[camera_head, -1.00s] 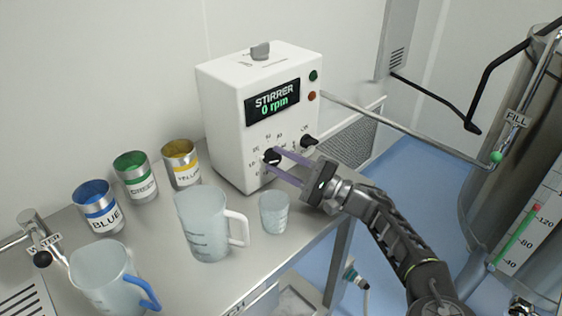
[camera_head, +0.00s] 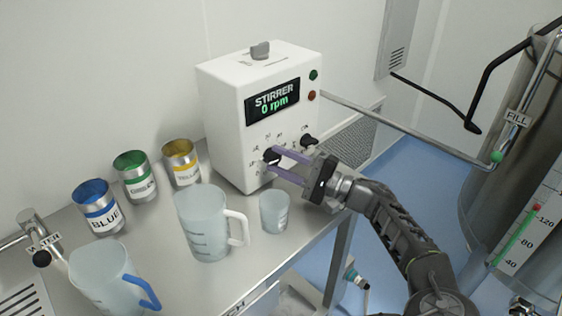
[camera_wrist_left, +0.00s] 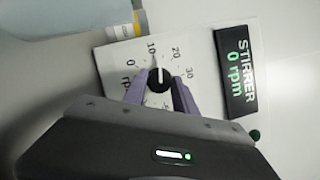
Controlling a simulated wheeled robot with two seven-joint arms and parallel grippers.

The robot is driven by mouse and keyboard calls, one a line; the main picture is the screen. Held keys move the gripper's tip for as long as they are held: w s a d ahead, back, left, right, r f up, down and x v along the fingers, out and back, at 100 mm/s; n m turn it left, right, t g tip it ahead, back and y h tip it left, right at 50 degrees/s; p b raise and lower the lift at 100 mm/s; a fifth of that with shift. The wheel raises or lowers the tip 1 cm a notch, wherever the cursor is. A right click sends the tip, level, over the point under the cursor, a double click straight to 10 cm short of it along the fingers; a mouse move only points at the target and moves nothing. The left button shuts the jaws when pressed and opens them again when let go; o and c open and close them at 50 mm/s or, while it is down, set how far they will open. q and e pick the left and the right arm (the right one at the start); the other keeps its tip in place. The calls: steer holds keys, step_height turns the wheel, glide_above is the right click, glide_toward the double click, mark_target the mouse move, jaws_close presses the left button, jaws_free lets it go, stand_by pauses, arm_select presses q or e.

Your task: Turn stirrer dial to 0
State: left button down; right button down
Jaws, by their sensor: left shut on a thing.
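The stirrer box (camera_head: 228,105) is white and stands at the back of the bench. Its display (camera_head: 272,102) reads 0 rpm; the display (camera_wrist_left: 236,72) also shows in the left wrist view. The stirrer dial (camera_head: 271,155) is a black knob low on the front. In the wrist view the dial (camera_wrist_left: 160,80) has a white pointer line lying roughly upright in the picture, toward the 10 side of the printed scale. My left gripper (camera_head: 273,161) is shut on the dial, its purple fingers (camera_wrist_left: 158,92) on either side of it. My right gripper is not in view.
A second black knob (camera_head: 309,141) sits right of the dial. A small beaker (camera_head: 274,213) and a jug (camera_head: 203,230) stand below and left of my gripper. Blue (camera_head: 100,212), green (camera_head: 135,180) and yellow (camera_head: 181,165) cans stand further left.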

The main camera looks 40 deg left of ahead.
arm_select(q)
steer(key=n+h, duration=0.1)
steer(key=n, duration=0.2)
steer(key=n+h+b, duration=0.1)
steer(key=n, duration=0.2)
steer(key=shift+r, duration=0.1)
steer(key=n+t+h+b, duration=0.1)
steer(key=n, duration=0.3)
steer(key=shift+r+h, duration=0.1)
steer(key=shift+h, duration=0.3)
steer(key=c, duration=1)
jaws_free()
steer(key=shift+r, duration=0.1)
steer(key=shift+d+b, duration=0.1)
steer(key=shift+b, duration=0.2)
steer(key=v, duration=0.7)
steer(key=shift+d, duration=0.35)
steer(key=shift+r, duration=0.1)
